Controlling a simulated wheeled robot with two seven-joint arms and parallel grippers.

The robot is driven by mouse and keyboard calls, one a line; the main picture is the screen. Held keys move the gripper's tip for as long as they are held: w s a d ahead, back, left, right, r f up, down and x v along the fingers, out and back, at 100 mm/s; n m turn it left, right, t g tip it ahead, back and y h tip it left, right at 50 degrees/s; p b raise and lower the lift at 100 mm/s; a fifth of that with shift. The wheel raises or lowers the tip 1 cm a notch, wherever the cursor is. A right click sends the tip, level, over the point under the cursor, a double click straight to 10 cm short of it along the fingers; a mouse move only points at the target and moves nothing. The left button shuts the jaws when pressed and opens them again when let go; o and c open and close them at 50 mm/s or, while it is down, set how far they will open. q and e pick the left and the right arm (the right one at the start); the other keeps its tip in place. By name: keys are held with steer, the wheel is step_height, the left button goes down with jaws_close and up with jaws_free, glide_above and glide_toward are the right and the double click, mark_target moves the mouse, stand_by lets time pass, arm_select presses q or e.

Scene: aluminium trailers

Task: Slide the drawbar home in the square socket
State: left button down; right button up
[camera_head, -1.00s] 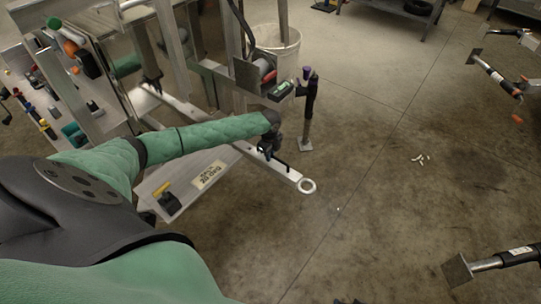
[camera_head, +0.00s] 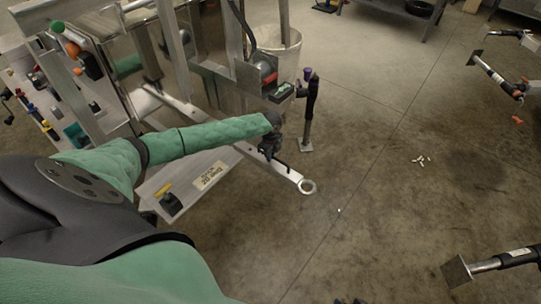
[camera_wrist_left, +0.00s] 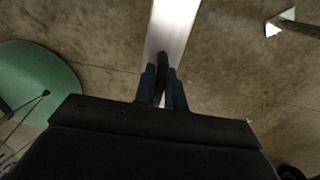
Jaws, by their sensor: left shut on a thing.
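My left gripper (camera_head: 269,152) is over the bar near the ring end. In the left wrist view the left gripper (camera_wrist_left: 162,88) is shut on a dark upright handle, with the drawbar (camera_wrist_left: 174,24) beneath and beyond it. The bar's far end reaches the aluminium trailer frame (camera_head: 180,70). I cannot make out the square socket clearly. My right gripper is out of view.
A jack stand with a purple top (camera_head: 308,76) stands right of the bar. A white bucket (camera_head: 283,52) is behind the frame. A labelled board (camera_head: 210,175) lies left of the bar. The floor between is mostly clear.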

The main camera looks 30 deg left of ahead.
arm_select(q)
steer(key=shift+r+p, duration=0.1)
steer(key=shift+p, duration=0.65)
stand_by(1.2)
steer(key=shift+w+a, duration=0.1)
steer(key=shift+a, duration=0.75)
stand_by(0.7)
steer(key=shift+d+p, duration=0.15)
steer(key=shift+p, duration=0.15)
steer(key=shift+d, duration=0.2)
stand_by(0.4)
steer(key=shift+p, duration=0.95)
stand_by(1.3)
steer(key=shift+a, duration=0.75)
stand_by(0.6)
